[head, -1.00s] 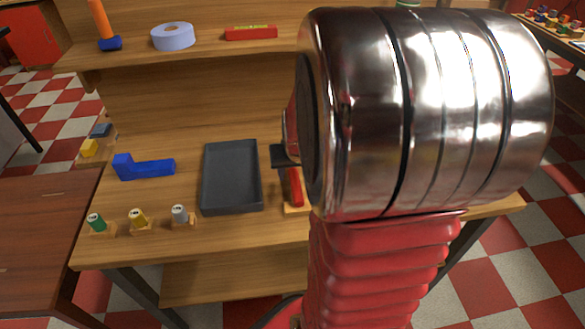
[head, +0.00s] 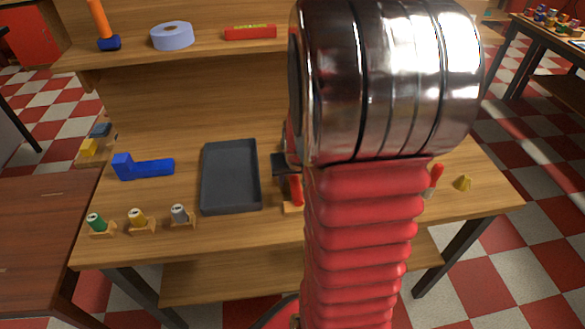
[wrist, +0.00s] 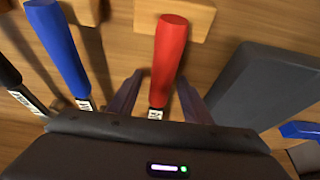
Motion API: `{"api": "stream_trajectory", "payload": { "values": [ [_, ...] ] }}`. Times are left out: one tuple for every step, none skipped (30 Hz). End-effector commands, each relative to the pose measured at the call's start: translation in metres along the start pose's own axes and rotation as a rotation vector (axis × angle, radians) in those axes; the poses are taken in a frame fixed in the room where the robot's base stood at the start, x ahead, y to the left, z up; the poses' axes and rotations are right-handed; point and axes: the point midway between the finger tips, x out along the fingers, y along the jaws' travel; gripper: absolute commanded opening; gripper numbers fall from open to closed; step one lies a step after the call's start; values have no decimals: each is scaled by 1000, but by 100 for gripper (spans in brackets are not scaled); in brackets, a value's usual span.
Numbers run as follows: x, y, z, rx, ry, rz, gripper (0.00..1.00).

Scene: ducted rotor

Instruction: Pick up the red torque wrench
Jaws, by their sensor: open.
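The red torque wrench (wrist: 169,50) shows in the wrist view as a red handle with a white label at its lower end. In the head view part of the red handle (head: 297,190) shows just left of my arm; the rest is hidden. My gripper (wrist: 158,97) is open, its two fingers appearing on either side of the red handle's lower part. I cannot tell how far they are above or below it. My gripper's body covers the wrench's other end in the wrist view.
A blue-handled tool (wrist: 58,45) and a black-handled one (wrist: 10,72) lie close on the left. A dark grey tray (head: 231,207) is close on the other side. A blue L-shaped part (head: 145,168) and small cylinders on blocks stand left of the tray. A shelf (head: 200,52) is above.

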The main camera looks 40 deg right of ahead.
Motion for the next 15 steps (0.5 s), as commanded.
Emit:
{"api": "stream_trajectory", "payload": {
  "values": [
    [0, 0, 0, 0, 0, 0, 45],
    [0, 0, 0, 0, 0, 0, 44],
    [0, 0, 0, 0, 0, 0, 41],
    [0, 0, 0, 0, 0, 0, 39],
    [0, 0, 0, 0, 0, 0, 37],
    [0, 0, 0, 0, 0, 0, 34],
    [0, 0, 0, 0, 0, 0, 32],
    [0, 0, 0, 0, 0, 0, 30],
    [0, 0, 0, 0, 0, 0, 27],
    [0, 0, 0, 0, 0, 0, 25],
    [0, 0, 0, 0, 0, 0, 23],
    [0, 0, 0, 0, 0, 0, 20],
    [0, 0, 0, 0, 0, 0, 18],
    [0, 0, 0, 0, 0, 0, 16],
    [0, 0, 0, 0, 0, 0, 13]
  ]
}}
